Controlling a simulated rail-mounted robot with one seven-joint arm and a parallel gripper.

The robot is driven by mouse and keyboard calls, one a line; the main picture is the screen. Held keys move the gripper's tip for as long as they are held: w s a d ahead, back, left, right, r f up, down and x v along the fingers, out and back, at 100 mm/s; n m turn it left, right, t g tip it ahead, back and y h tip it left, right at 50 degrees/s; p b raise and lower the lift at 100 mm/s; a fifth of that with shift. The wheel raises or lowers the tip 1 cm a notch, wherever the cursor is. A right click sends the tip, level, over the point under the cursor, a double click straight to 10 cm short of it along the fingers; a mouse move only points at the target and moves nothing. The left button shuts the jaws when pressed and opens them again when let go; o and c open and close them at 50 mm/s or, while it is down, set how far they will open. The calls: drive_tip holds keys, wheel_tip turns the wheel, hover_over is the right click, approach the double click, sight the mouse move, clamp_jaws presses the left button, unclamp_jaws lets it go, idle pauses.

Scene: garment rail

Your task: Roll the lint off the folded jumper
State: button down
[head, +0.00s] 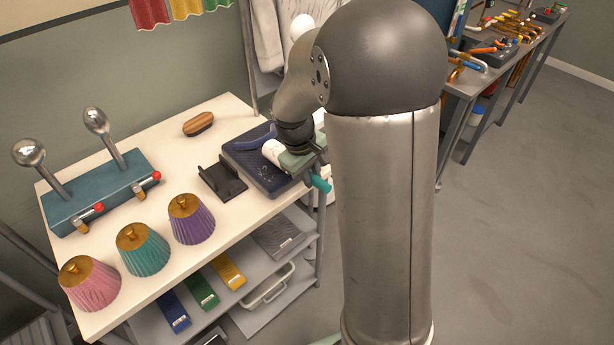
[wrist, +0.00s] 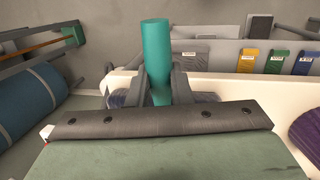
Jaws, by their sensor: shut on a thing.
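The dark navy folded jumper (head: 262,178) lies on the cream table's right end, with small pale specks on its front part. My gripper (head: 312,168) is over its right side, shut on the teal handle (head: 320,184) of the lint roller. The roller's white head (head: 272,151) is low over the jumper; I cannot tell whether it touches. In the wrist view the teal handle (wrist: 157,50) stands out between my gripper's two dark fingers (wrist: 158,88). The roller head is hidden there behind my gripper's body. My arm covers the jumper's right part.
A black stand (head: 222,182) sits just left of the jumper. A wooden brush (head: 199,123) lies behind. Pink (head: 90,283), teal (head: 143,249) and purple (head: 191,219) pleated shades line the front edge. A teal box (head: 102,190) with two chrome-ball posts stands left.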

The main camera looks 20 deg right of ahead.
drive_tip(key=w+d+p, duration=0.1)
drive_tip(key=w+d, duration=0.2)
drive_tip(key=d, duration=0.6)
drive_tip(key=shift+w+d, duration=0.3)
drive_tip(key=shift+w, duration=0.05)
idle(0.7)
drive_tip(key=shift+r+p, duration=0.15)
drive_tip(key=shift+p, duration=0.15)
drive_tip(key=d+p+v, duration=0.1)
drive_tip(key=p+v, duration=0.3)
drive_tip(key=v, duration=0.2)
drive_tip(key=shift+r+p, duration=0.3)
drive_tip(key=shift+r, duration=0.15)
drive_tip(key=shift+d, duration=0.1)
